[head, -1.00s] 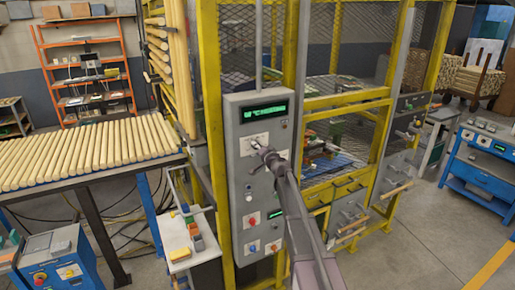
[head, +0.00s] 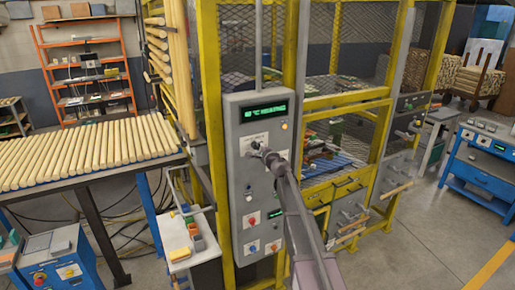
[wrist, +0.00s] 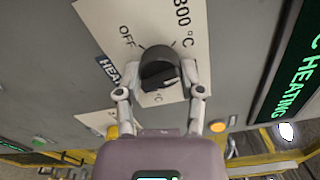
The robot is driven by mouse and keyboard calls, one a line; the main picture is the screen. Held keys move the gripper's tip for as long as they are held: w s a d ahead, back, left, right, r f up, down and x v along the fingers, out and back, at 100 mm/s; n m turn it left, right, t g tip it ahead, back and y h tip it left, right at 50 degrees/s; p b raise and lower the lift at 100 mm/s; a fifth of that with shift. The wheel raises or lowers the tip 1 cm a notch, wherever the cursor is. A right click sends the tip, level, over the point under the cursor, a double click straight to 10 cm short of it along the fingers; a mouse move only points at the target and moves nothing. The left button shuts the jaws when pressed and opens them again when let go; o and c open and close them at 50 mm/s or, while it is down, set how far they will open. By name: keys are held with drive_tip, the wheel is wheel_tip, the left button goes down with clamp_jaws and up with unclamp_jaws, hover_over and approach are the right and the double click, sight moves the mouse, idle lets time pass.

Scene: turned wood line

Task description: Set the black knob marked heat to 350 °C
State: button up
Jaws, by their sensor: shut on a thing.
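The black heat knob (wrist: 156,58) sits on a white label plate (wrist: 195,30) on the grey control panel (head: 236,190). The plate shows OFF, 300 °C and part of the word HEAT. My gripper (wrist: 160,75) is shut on the knob, one finger on each side. In the head view my gripper (head: 264,152) is at the upper plate of the panel and hides most of the knob. The knob's pointer and its exact setting cannot be read. A green-lettered display (head: 264,109) above reads °C HEATING; its number is unclear. It also shows in the wrist view (wrist: 293,85).
An amber lamp (head: 284,127) glows below the display. Lower on the panel are a red switch (head: 251,221), a second display (head: 275,213) and more knobs. A yellow frame with mesh (head: 212,100) surrounds the machine. A rack of wooden rods (head: 90,150) stands left.

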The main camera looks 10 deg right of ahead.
drive_tip(key=m, duration=0.5)
drive_tip(key=shift+w+a+m, duration=0.1)
drive_tip(key=shift+m, duration=2.5)
drive_tip(key=o, duration=1.2)
drive_tip(key=shift+c, duration=0.2)
drive_tip(key=shift+s, duration=0.2)
drive_tip(key=v, duration=1.1)
drive_tip(key=shift+s, duration=0.35)
